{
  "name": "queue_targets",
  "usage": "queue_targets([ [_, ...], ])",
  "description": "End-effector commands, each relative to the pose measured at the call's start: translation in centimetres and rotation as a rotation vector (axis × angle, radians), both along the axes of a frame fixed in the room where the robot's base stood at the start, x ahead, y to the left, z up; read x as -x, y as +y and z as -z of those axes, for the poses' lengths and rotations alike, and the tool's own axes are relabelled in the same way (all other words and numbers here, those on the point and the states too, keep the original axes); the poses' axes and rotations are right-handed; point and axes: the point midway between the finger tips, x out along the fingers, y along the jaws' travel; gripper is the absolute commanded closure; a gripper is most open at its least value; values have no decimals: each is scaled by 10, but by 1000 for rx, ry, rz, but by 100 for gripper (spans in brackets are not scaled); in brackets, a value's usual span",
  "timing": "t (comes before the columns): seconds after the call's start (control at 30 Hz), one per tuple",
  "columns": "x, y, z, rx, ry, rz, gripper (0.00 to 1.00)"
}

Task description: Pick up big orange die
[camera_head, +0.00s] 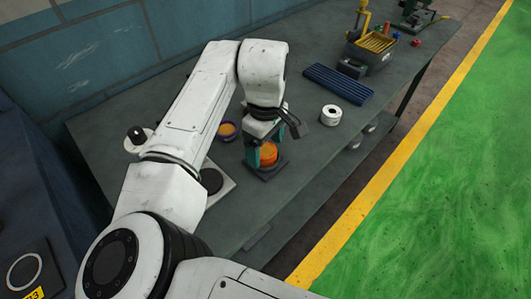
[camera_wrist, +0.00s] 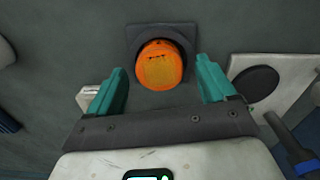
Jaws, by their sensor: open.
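The big orange die (camera_head: 268,154) sits on a dark square base (camera_head: 270,173) on the grey workbench. In the wrist view the die (camera_wrist: 160,65) looks rounded and stands on the same dark base (camera_wrist: 140,38). My gripper (camera_head: 264,150) is above the bench at the die. In the wrist view my gripper's teal fingers (camera_wrist: 163,75) are open, one to each side of the die, with a gap on both sides. I cannot tell whether the fingertips are level with the die.
A pale plate with a black disc (camera_head: 212,181) lies at the lower left. A white roll (camera_head: 331,115), a blue ribbed mat (camera_head: 338,84) and a grey crate (camera_head: 372,53) are to the right.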

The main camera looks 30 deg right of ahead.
Motion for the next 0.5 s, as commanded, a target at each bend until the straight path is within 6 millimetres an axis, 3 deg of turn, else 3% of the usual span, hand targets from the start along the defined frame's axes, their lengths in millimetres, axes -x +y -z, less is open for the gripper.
queue_targets([
  [0.33, 0, 0, 9, 0, 0, 0, 16],
  [0.5, 0, 0, 9, 0, 0, 0, 32],
])
